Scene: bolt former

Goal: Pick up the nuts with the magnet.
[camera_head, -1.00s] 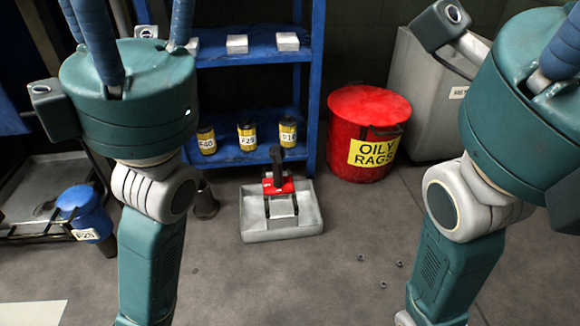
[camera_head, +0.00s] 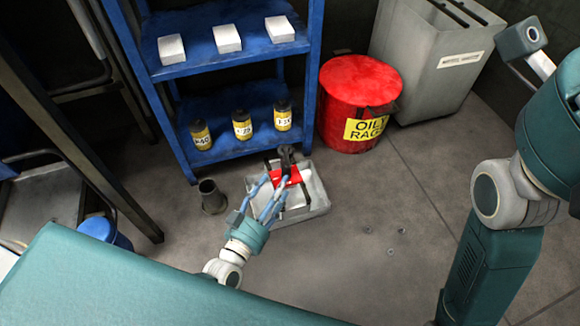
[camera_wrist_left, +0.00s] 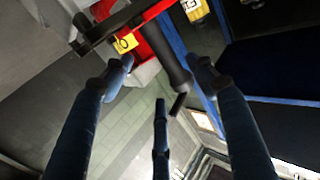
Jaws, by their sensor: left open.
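The red magnet tool (camera_head: 287,175) with a dark handle (camera_head: 287,155) rests in a light grey tray (camera_head: 312,205) on the floor. In the left wrist view its red body (camera_wrist_left: 152,45) and dark handle (camera_wrist_left: 172,62) show close by. My left gripper (camera_head: 270,192) is open with its blue fingers at the front left of the magnet. In the wrist view the handle appears between the fingertips (camera_wrist_left: 160,80); I cannot tell whether they touch. A few small nuts lie on the floor right of the tray, one nearest it (camera_head: 366,230). My right gripper is out of view.
A blue shelf (camera_head: 235,152) with yellow-black jars and white boxes stands behind the tray. A red rag bin (camera_head: 352,100) and a grey bin (camera_head: 425,65) stand back right. A dark cup (camera_head: 212,197) stands left of the tray.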

